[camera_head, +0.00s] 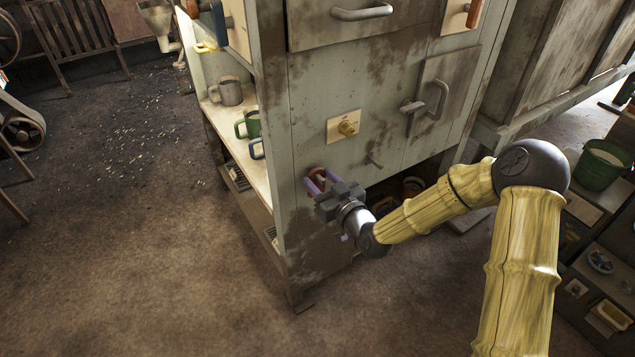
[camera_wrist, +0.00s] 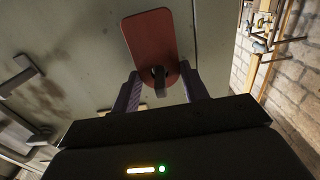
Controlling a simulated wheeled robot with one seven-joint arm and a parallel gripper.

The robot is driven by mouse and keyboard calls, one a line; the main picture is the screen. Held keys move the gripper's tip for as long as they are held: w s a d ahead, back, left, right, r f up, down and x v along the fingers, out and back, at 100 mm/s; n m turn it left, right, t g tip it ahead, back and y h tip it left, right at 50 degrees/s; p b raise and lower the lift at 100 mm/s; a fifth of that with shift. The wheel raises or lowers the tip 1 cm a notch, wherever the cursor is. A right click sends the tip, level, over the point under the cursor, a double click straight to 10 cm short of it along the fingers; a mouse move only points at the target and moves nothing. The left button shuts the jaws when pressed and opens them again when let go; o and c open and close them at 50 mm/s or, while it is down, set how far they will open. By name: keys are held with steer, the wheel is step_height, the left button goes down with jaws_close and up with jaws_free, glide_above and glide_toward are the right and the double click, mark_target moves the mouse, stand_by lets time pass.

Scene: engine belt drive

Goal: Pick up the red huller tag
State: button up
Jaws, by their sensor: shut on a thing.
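The red huller tag (camera_wrist: 150,38) is a flat, rounded red plate with a dark hole or fitting near its lower end in the wrist view. My gripper (camera_wrist: 158,88) has its two purple fingers on either side of the tag's lower end, shut on it. In the head view, the red tag (camera_head: 314,174) shows as a small red patch between the fingers of my gripper (camera_head: 318,182), against the front of the grey-green cabinet. The gripper hides much of it there. I cannot tell whether the tag still touches the cabinet or a hook.
The worn cabinet (camera_head: 310,120) has a knob plate (camera_head: 344,127), a small peg (camera_head: 374,160) and a latch handle (camera_head: 428,105) near my gripper. Mugs (camera_head: 228,92) stand on a side shelf at left. The floor at front left is clear.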

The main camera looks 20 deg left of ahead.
steer(key=shift+r+p, duration=0.4)
steer(key=shift+r, duration=0.05)
steer(key=p+v, duration=1)
steer(key=v, duration=0.8)
steer(key=shift+w+f, duration=0.1)
steer(key=shift+f, duration=0.1)
